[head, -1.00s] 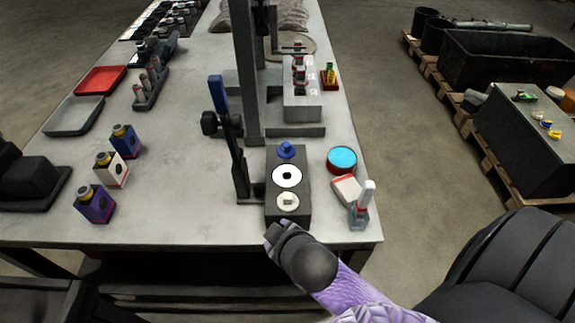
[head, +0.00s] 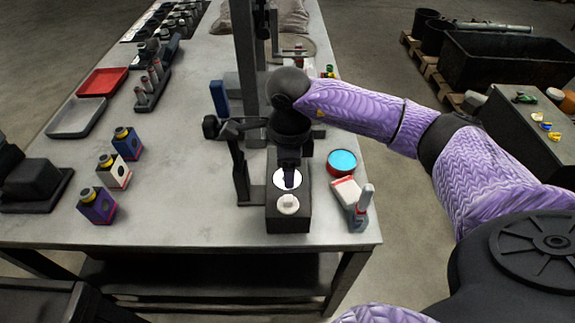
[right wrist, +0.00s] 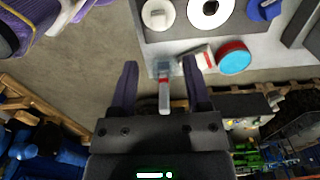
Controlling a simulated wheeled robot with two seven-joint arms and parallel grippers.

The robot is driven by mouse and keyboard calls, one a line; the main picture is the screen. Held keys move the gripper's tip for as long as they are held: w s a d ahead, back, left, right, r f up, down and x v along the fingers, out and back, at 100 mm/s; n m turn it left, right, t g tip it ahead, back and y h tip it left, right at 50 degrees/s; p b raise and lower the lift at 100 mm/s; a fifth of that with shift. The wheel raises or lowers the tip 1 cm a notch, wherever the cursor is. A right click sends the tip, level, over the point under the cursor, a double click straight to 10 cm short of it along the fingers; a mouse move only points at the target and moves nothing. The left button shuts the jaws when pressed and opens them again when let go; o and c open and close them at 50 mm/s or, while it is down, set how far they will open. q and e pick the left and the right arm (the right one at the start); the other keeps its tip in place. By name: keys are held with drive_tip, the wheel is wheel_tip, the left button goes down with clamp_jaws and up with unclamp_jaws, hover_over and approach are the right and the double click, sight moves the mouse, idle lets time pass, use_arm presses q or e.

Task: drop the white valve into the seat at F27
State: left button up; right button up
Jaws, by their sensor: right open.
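A white round piece with a raised knob (head: 288,204) sits at the near end of a dark block (head: 288,224); it may be the white valve. It also shows in the right wrist view (right wrist: 157,13). Behind it on the block is a white disc (head: 281,177) with a dark centre. A blue knob (right wrist: 264,9) lies beyond that, hidden by my arm in the head view. No F27 mark is legible. My left gripper is out of view.
Bottles (head: 97,206) stand farther left, with bare tabletop between.

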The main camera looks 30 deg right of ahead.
sight(288, 198)
wheel_tip(288, 198, down, 9)
drive_tip(key=b, duration=0.7)
drive_tip(key=shift+a, duration=0.1)
clamp_jaws()
drive_tip(key=shift+r, duration=0.1)
drive_tip(key=shift+r+p, duration=2.45)
drive_tip(key=shift+r, duration=0.55)
